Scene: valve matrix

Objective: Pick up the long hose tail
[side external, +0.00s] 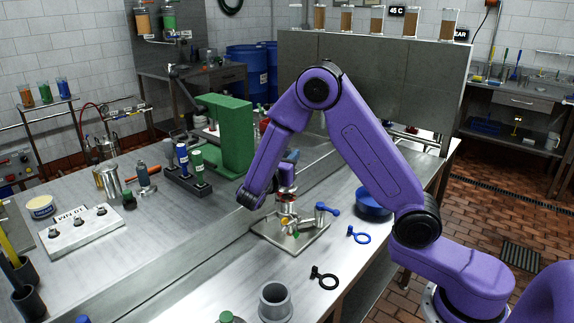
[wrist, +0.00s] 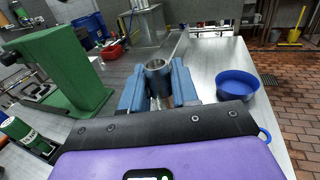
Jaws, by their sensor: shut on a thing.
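My gripper (wrist: 156,84) shows in the wrist view with its two blue fingers on either side of a grey metal tube (wrist: 158,68). The fingers are shut on this tube, which has an open round end facing up. It appears to be the hose tail, though its length and lower end are hidden between the fingers. In the side external view my purple arm (side external: 270,160) reaches down toward the valve assembly (side external: 290,222) on its metal plate. My fingers are mostly hidden there behind the arm.
A green bracket (side external: 232,130) stands left of the arm's end. A blue bowl (side external: 373,208) sits at the right. A blue ring-handled tool (side external: 358,236), a black one (side external: 323,279) and a grey cup (side external: 275,302) are on the near bench. Its front right is fairly clear.

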